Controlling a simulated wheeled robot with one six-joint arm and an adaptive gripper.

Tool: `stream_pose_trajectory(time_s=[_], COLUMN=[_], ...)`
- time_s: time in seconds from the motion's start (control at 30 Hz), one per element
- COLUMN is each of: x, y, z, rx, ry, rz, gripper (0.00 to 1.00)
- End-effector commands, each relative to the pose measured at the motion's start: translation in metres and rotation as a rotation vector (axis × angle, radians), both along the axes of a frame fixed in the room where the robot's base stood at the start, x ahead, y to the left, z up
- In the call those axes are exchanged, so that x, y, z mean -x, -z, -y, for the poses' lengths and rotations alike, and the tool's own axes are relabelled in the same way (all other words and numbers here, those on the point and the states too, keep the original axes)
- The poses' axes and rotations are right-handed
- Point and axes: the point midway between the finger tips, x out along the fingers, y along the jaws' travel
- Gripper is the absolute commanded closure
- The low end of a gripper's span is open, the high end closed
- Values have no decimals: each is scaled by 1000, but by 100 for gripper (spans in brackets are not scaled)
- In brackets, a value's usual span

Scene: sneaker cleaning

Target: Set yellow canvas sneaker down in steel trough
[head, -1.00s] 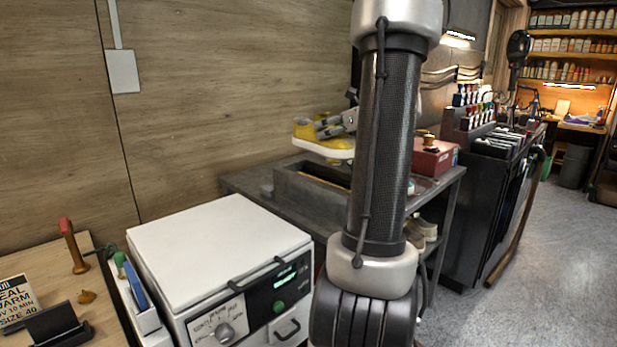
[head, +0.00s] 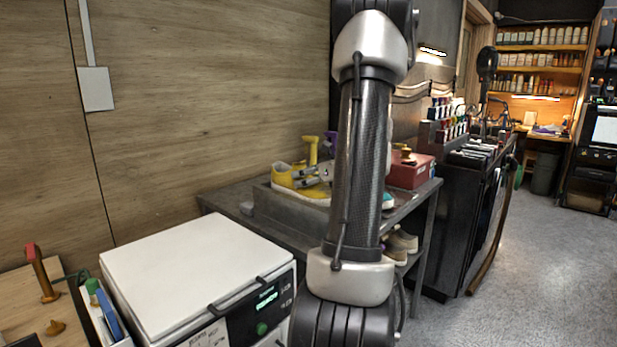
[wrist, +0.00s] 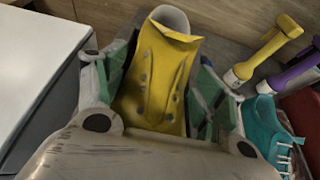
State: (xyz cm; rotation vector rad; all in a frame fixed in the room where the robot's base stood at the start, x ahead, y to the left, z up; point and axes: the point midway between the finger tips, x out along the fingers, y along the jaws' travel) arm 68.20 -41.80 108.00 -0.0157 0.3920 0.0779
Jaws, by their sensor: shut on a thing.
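The yellow canvas sneaker (head: 283,180) is in my gripper, at the grey steel trough (head: 285,218) on the bench. Its pale sole is low at the trough's rim; I cannot tell whether it touches the trough floor. My gripper (head: 314,178) is partly hidden behind my arm in the head view. In the wrist view the sneaker (wrist: 158,80) sits between the green-padded fingers of my gripper (wrist: 160,95), which are shut on its sides. The trough's inside is hidden by the shoe and my gripper.
A teal sneaker (wrist: 270,128), a yellow-handled tool (wrist: 262,52) and a purple-handled one (wrist: 290,72) lie right of the shoe. A red box (head: 411,170) stands on the bench. A white-lidded machine (head: 195,270) stands in front, left. Floor at right is clear.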

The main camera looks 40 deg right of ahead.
Motion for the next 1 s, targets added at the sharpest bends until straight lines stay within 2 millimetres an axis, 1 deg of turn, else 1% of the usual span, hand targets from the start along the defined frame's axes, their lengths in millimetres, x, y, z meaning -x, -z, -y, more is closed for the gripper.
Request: stream_pose_trajectory(time_s=[0.1, 0.13, 0.23, 0.27, 0.57, 0.67, 0.77, 0.87, 1.0], x=[0, 0, 0, 0, 0, 1, 13, 32, 62], y=[2, 3, 3, 2, 2, -2, -6, -14, -27], z=[0, 0, 0, 0, 0, 0, 2, 4, 6], rx=[0, 0, 0, 0, 0, 1, 3, 3, 3], ry=[0, 0, 0, 0, 0, 1, 2, 4, 4], rz=[0, -1, 0, 0, 0, 0, 0, 0, 1], gripper=[65, 28, 10, 9, 9, 9, 9, 9, 9])
